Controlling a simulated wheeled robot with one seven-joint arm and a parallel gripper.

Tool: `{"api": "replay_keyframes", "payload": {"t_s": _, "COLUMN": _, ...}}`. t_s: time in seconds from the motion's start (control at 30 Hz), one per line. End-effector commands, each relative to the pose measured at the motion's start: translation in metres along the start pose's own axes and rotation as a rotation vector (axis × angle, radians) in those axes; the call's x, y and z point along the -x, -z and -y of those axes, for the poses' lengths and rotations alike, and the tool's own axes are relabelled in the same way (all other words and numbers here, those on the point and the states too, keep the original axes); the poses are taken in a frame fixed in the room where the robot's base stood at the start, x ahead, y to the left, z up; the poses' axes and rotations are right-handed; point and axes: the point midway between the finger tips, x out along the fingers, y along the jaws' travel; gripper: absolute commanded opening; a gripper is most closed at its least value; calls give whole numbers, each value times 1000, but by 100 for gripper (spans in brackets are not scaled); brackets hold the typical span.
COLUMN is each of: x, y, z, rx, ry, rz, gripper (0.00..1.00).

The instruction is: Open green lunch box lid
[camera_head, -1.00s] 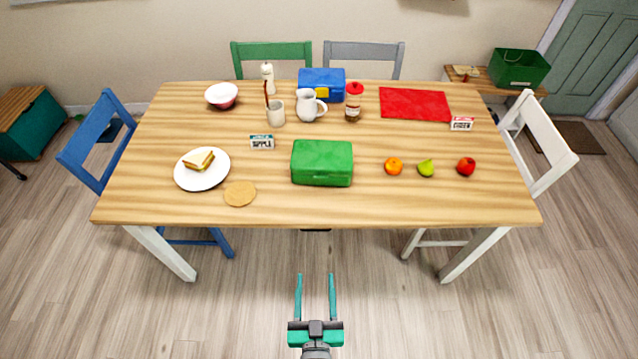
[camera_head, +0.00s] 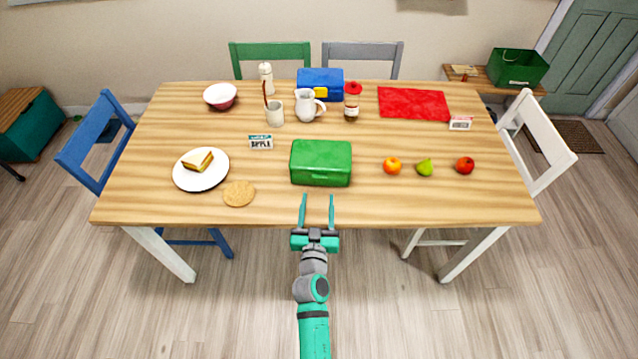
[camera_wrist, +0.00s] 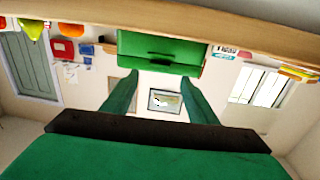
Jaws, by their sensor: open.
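The green lunch box (camera_head: 321,160) sits closed on the wooden table, near the middle of its front edge. Its front face with a small latch or handle faces me. My gripper (camera_head: 317,198) is open and empty, at the table's front edge just short of the lunch box and apart from it. In the wrist view the lunch box (camera_wrist: 160,50) shows upside down at the top, beyond the two spread fingers of my gripper (camera_wrist: 157,76).
On the table (camera_head: 400,205), an orange (camera_head: 392,166), a green pear (camera_head: 424,167) and a red apple (camera_head: 465,165) lie right of the lunch box. A sandwich plate (camera_head: 188,180), round brown disc (camera_head: 239,194) and small sign (camera_head: 260,142) are left. A blue box (camera_head: 317,82) stands behind.

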Motion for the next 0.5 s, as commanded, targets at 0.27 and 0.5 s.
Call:
{"api": "replay_keyframes", "payload": {"t_s": 0.27, "x": -47, "y": 1, "z": 2, "rx": -2, "ry": 2, "rz": -1, "gripper": 53}}
{"api": "replay_keyframes", "payload": {"t_s": 0.5, "x": -68, "y": 0, "z": 0, "rx": -1, "ry": 1, "rz": 0, "gripper": 53}}
